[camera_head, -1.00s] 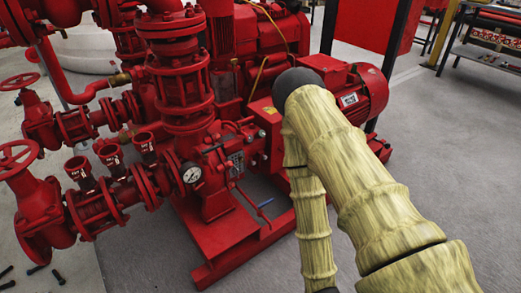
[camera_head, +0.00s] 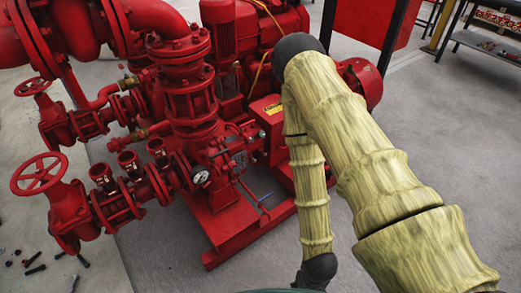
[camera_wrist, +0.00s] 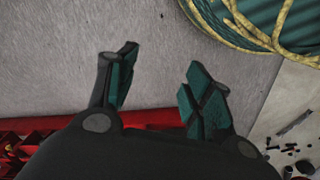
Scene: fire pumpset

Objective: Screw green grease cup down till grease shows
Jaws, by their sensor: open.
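The red pumpset (camera_head: 215,180) stands ahead of me in the head view, with red pipes, valves and a pressure gauge (camera_head: 200,177). I cannot make out a green grease cup in either view. My gripper (camera_wrist: 160,70) shows in the wrist view with its two teal-padded fingers spread wide and nothing between them. Grey floor (camera_wrist: 60,50) lies beyond the fingers, and a strip of the red base (camera_wrist: 30,127) crosses behind them. The gripper itself is outside the head view; my arm covers part of the motor there.
Red handwheels (camera_head: 38,173) stick out at left. Loose dark bolts (camera_head: 35,268) lie on the floor at lower left. A red panel on dark posts (camera_head: 372,25) and a shelf (camera_head: 490,50) stand at the back right. Grey floor at right is clear.

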